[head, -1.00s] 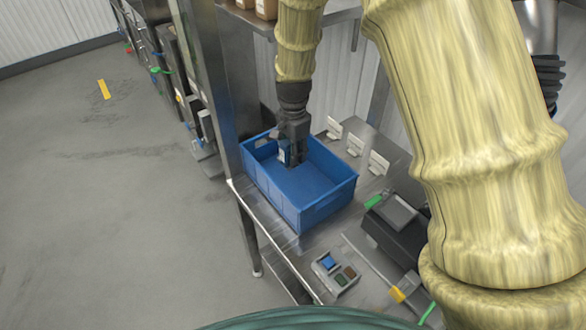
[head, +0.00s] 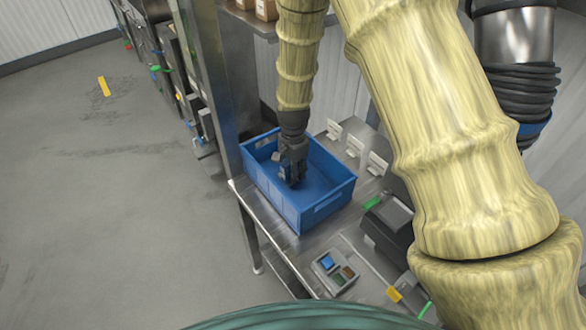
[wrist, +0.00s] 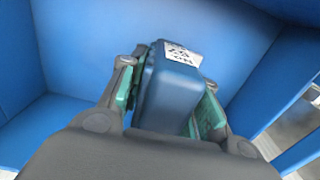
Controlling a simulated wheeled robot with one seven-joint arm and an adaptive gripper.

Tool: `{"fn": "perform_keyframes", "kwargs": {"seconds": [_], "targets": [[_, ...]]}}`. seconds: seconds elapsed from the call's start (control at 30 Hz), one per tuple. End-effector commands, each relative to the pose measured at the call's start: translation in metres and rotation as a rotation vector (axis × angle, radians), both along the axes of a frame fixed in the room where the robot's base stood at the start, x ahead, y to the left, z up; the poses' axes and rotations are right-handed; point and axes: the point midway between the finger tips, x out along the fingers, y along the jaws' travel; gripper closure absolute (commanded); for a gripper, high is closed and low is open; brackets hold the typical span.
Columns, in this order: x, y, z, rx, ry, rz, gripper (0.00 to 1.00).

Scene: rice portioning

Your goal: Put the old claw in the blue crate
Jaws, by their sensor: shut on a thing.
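The blue crate (head: 322,208) stands on a steel table in the head view. Its walls (wrist: 75,40) surround my gripper in the wrist view. My gripper (head: 293,180) points down inside the crate. In the wrist view my gripper (wrist: 165,100) has its green-padded fingers shut on a dark blue-grey block-like thing, the old claw (wrist: 172,88), which carries a white label with black marks. In the head view the claw is mostly hidden by the gripper. I cannot tell whether it touches the crate floor.
White card holders (head: 354,146) stand in a row behind the crate. A dark device with a screen (head: 391,214) and a small button panel (head: 333,272) sit to the front right. A steel post (head: 212,75) rises at the crate's left. A shelf with boxes is above.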

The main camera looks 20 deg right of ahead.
Motion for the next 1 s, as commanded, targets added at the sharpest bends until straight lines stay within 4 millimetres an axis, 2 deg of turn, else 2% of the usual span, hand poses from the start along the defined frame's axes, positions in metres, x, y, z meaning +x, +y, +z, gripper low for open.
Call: {"fn": "perform_keyframes", "kwargs": {"seconds": [0.33,0.37,0.47,0.77,1.0], "targets": [[0.000,0.000,-0.003,0.000,-0.001,0.000,1.00],[0.000,0.000,-0.003,0.000,0.000,0.000,0.64],[0.000,0.000,-0.003,0.000,0.000,0.000,0.46],[0.000,0.000,-0.002,0.000,0.000,0.000,0.46],[0.001,0.000,0.008,-0.001,-0.001,0.000,0.46]]}}
